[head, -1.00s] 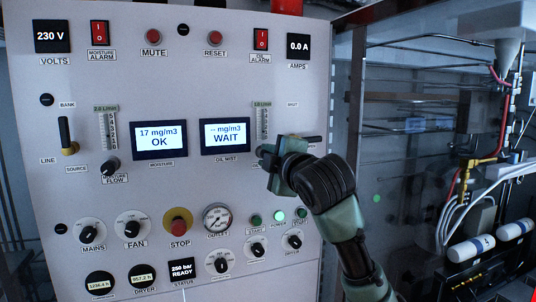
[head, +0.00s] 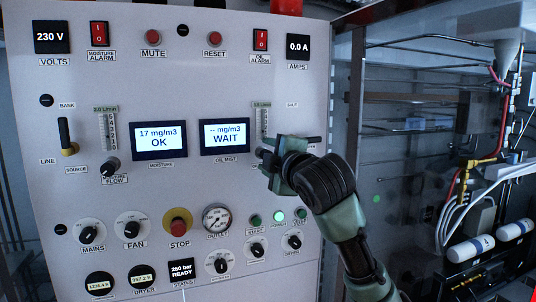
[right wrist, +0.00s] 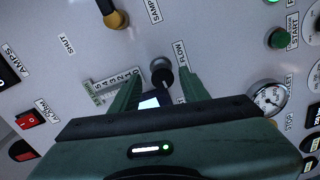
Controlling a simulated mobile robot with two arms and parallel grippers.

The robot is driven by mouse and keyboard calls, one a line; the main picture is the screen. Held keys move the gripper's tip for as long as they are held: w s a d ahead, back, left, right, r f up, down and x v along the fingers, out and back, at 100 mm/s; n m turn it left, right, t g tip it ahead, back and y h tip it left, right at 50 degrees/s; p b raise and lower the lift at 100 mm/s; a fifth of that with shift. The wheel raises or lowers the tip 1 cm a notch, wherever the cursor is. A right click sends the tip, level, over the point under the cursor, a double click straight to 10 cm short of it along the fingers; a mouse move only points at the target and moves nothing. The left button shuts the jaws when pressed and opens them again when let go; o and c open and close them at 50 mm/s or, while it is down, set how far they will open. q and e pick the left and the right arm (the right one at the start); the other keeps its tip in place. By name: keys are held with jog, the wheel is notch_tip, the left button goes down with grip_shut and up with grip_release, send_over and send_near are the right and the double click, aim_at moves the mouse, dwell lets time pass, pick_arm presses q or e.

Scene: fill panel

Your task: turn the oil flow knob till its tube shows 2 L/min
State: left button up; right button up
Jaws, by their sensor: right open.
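The oil flow knob (right wrist: 162,74) is a dark knob on the panel, seen between my fingers in the right wrist view. My right gripper (right wrist: 160,88) is open, its green fingers on either side of the knob; whether they touch it I cannot tell. In the head view the right gripper (head: 268,155) covers most of the knob and the tube's lower end. The oil flow tube (head: 262,122) stands above it, with its scale also in the right wrist view (right wrist: 106,88). Its float level is too small to read. My left gripper is not in view.
The oil mist display (head: 224,135) reads WAIT; the moisture display (head: 159,141) reads 17 mg/m3 OK. A brass-tipped lever (right wrist: 117,19) is near the knob.

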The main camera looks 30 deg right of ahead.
jog(key=b+v, duration=0.3)
jog(key=v, duration=0.5)
jog(key=shift+r, duration=0.15)
